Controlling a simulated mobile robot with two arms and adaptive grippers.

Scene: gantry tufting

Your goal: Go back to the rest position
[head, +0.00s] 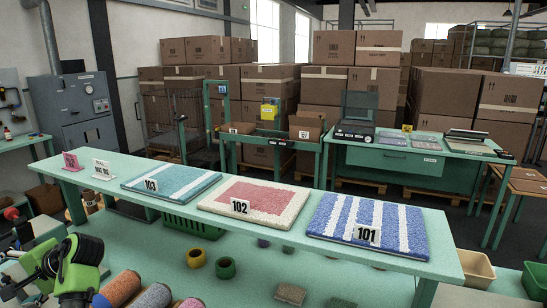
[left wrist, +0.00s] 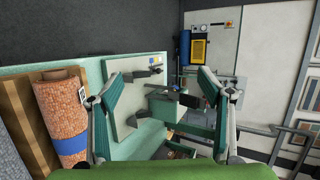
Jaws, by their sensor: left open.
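My left gripper (head: 28,272) is at the lower left corner of the head view, with its green and black wrist beside it. It points to the left, in front of the long green shelf. In the left wrist view its two fingers (left wrist: 155,88) stand wide apart with nothing between them. My right gripper is in neither view.
The green shelf (head: 290,232) carries three tufted samples: teal 103 (head: 172,182), pink 102 (head: 258,201) and blue-striped 101 (head: 368,222). An orange-brown roll (left wrist: 62,115) shows left in the wrist view.

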